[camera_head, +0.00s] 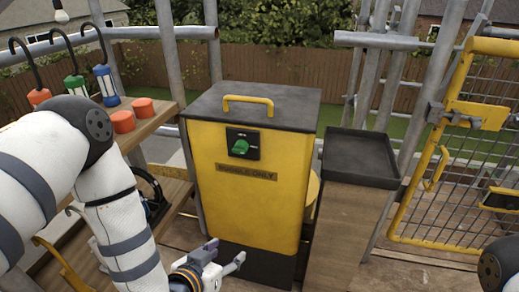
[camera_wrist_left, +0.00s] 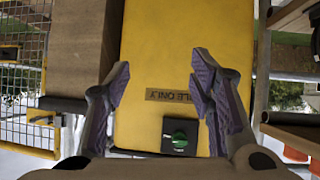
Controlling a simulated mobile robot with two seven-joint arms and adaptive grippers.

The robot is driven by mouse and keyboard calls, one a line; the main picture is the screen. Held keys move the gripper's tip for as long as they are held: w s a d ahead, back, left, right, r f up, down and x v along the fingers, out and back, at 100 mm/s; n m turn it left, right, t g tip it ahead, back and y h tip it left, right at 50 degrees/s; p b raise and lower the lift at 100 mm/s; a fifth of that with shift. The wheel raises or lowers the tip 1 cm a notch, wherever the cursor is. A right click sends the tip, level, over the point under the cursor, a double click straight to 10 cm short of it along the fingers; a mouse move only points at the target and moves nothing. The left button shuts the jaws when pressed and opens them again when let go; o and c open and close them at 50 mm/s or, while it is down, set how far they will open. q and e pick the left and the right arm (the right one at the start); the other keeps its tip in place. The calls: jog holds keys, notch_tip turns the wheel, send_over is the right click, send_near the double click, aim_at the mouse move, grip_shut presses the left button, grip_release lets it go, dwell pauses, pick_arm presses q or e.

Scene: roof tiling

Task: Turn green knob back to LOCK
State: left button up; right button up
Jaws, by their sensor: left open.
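The green knob (camera_head: 240,147) sits on a small black plate (camera_head: 243,135) on the front of a yellow bin (camera_head: 270,190) with a dark lid. Its grip looks slanted; the small lettering around it is too small to read. In the left wrist view, which is upside down, the knob (camera_wrist_left: 180,140) shows below the fingers near the "RUBBLE ONLY" label (camera_wrist_left: 182,96). My left gripper (camera_head: 228,256) is open and empty, low before the bin's front, below the knob and apart from it. It also shows in the left wrist view (camera_wrist_left: 162,85). My right gripper is out of view.
A yellow handle (camera_head: 248,104) is on the bin's lid. A wooden stand with a black tray (camera_head: 360,158) is right of the bin. A yellow mesh gate (camera_head: 455,170) is farther right. A wooden shelf (camera_head: 150,122) with orange pieces and hanging hooked tools is at left.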

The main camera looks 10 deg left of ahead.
aim_at(238, 151)
pick_arm(q)
jog(key=w+a+r+t+y+b, duration=0.1)
jog(key=w+a+r+t, duration=0.2)
jog(key=w+r+t, duration=0.65)
jog(key=w+r+g, duration=0.1)
jog(key=w, duration=0.3)
jog(key=w+r+b, duration=0.1)
jog(key=w, duration=0.3)
jog(key=w+r+g, duration=0.1)
jog(key=w, duration=0.3)
jog(key=shift+w+d+r+n+g, duration=0.1)
jog(key=shift+w+r+n+g, duration=0.2)
jog(key=shift+g, duration=0.05)
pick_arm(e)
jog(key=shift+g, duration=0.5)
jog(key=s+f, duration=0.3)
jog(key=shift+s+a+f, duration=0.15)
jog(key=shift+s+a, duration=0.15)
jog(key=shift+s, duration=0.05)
pick_arm(q)
jog(key=c, duration=1.2)
